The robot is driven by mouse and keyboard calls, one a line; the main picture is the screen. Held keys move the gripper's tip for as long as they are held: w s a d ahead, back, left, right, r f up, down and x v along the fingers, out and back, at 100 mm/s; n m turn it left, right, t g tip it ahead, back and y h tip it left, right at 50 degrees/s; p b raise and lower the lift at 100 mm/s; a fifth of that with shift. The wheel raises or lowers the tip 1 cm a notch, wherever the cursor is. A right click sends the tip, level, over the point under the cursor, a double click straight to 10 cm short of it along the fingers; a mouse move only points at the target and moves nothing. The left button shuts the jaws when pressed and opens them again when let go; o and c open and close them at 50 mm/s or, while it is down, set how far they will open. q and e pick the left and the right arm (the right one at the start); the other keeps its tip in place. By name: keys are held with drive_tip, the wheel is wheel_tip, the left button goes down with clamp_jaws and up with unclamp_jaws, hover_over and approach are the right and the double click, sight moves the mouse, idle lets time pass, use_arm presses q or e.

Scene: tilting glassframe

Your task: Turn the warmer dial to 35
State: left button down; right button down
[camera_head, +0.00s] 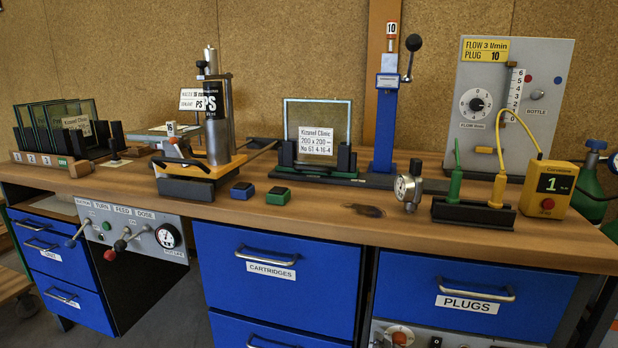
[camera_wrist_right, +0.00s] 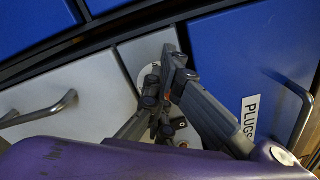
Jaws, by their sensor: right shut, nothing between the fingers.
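A grey control panel (camera_head: 465,335) sits under the PLUGS drawer at the bottom edge of the head view. A round pale dial with a reddish middle (camera_head: 400,337) is on its left part, cut off by the picture edge; I cannot read its scale or setting. In the right wrist view, a pale round dial (camera_wrist_right: 145,77) shows behind my fingers, mostly hidden by them. My right gripper (camera_wrist_right: 163,85) is shut and empty, its tips in front of that dial; I cannot tell whether they touch it. My left gripper is not in view.
The blue PLUGS drawer (camera_head: 430,285) with its bar handle (camera_head: 475,291) is directly above the panel. A CARTRIDGES drawer (camera_head: 300,240) is to the left. The wooden bench top (camera_head: 340,212) carries a gauge (camera_head: 408,187), a yellow box (camera_head: 548,188) and a FLOW unit (camera_head: 510,110).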

drive_tip(key=shift+w+d, duration=0.1)
drive_tip(key=shift+d, duration=0.4)
idle(0.3)
drive_tip(key=shift+r+p, duration=0.15)
drive_tip(key=shift+p, duration=0.15)
drive_tip(key=shift+d+r+p, duration=0.2)
drive_tip(key=shift+r+p, duration=0.1)
drive_tip(key=shift+p, duration=0.2)
drive_tip(key=shift+d+r+p, duration=0.15)
drive_tip(key=shift+d+p, duration=0.1)
drive_tip(key=shift+p, duration=0.2)
